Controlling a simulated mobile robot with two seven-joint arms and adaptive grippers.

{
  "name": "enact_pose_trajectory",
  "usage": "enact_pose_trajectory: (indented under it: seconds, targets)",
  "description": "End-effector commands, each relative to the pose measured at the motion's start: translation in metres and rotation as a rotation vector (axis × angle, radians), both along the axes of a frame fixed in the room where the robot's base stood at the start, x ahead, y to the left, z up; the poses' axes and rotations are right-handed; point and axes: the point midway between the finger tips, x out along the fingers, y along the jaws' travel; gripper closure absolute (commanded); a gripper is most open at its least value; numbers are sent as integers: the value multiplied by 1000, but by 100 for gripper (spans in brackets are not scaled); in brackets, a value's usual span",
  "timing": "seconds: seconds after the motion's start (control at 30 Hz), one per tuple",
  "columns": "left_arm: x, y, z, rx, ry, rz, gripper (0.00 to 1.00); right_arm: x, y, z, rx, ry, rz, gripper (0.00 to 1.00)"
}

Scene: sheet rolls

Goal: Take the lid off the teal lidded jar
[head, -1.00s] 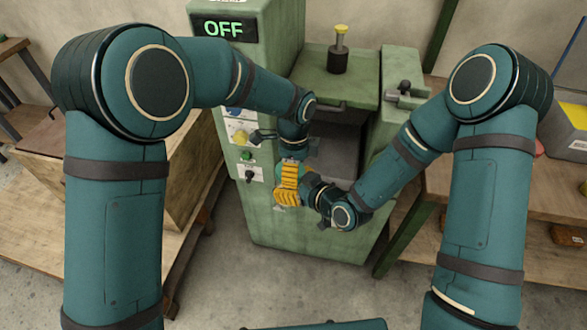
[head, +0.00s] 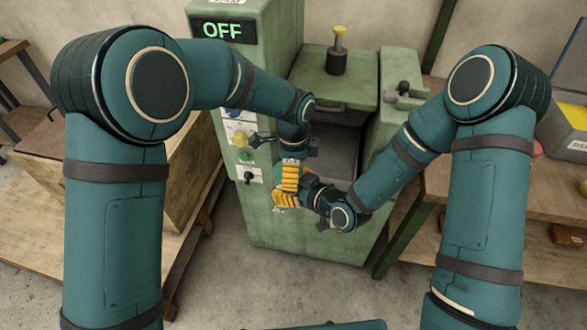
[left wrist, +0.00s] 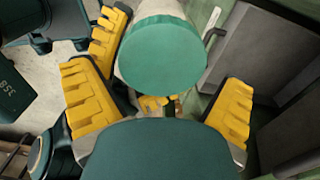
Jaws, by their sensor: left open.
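The teal lidded jar (left wrist: 127,62) shows in the left wrist view with a pale body and a round teal lid (left wrist: 162,52) on it. In the head view the jar is mostly hidden by yellow fingers, in front of the green machine. My left gripper (left wrist: 160,85) is open, its yellow fingers spread to either side near the lid, apart from it. It also shows in the head view (head: 291,174). My right gripper (head: 288,199) is just below it, with a yellow finger (left wrist: 108,40) against the jar body; it holds the jar up off any surface.
The green machine (head: 265,215) stands close behind both grippers, with a display reading OFF (head: 222,30), knobs on its front and an open dark bay. A wooden crate (head: 165,175) is at left and a wooden bench (head: 480,190) at right. Floor in front is clear.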

Motion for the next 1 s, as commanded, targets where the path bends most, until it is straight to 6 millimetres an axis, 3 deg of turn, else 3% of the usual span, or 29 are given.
enact_pose_trajectory:
  seconds: [0.23,0.5,1.0]
  targets:
    - [1,1,4,0,-1,1,2,0,0,0,0,-1,-2,100]
    - [2,1,37,-1,-3,1,2,0,-1,0,0,-1,-2,100]
    - [7,6,74,76,21,-81,0,0,-1,0,0,-1,-2,100]
